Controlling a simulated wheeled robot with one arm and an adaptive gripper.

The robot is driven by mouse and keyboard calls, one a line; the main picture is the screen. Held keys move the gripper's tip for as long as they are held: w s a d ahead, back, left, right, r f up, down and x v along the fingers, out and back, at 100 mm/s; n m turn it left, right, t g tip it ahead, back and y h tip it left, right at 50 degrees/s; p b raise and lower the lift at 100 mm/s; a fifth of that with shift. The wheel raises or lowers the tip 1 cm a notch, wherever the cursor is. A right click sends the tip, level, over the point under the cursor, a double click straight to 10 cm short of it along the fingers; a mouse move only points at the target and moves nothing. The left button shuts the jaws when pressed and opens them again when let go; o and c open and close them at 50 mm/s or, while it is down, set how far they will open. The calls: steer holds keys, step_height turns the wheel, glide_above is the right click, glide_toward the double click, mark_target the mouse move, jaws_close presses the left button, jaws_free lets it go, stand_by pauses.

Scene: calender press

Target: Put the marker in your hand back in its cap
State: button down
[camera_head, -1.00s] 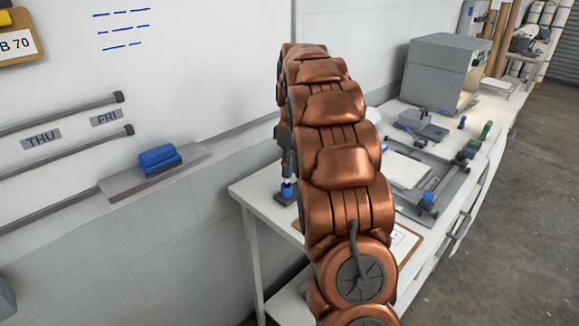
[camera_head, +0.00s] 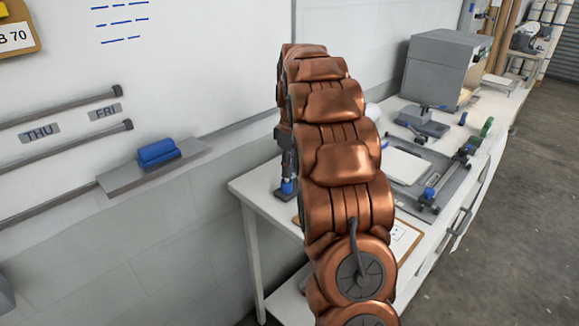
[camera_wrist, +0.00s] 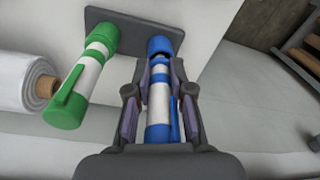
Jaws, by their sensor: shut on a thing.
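My gripper (camera_wrist: 160,85) is shut on the blue-and-white marker (camera_wrist: 158,112), whose barrel lies between the two finger pads. Ahead of the marker is a blue cap (camera_wrist: 158,44) at a dark grey holder plate (camera_wrist: 125,25). The marker's front end lines up with the cap's dark opening. I cannot tell whether its tip is inside. A green-and-white marker (camera_wrist: 85,80) stands at the same holder, to the left. In the head view my arm hides most of the gripper. A blue part (camera_head: 288,186) shows below it, at the left end of the white table (camera_head: 262,190).
A white roll (camera_wrist: 25,83) with a brown core lies left of the green marker. On the table are a grey press frame (camera_head: 440,185) and a grey box machine (camera_head: 440,68). A blue eraser (camera_head: 158,151) sits on the whiteboard ledge (camera_head: 130,177), left of my arm.

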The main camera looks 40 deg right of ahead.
steer(key=shift+f+b, duration=0.3)
steer(key=shift+f, duration=0.35)
steer(key=c, duration=0.9)
jaws_free()
steer(key=shift+c, duration=0.2)
step_height(320, 180, up, 12)
steer(key=shift+d, duration=0.4)
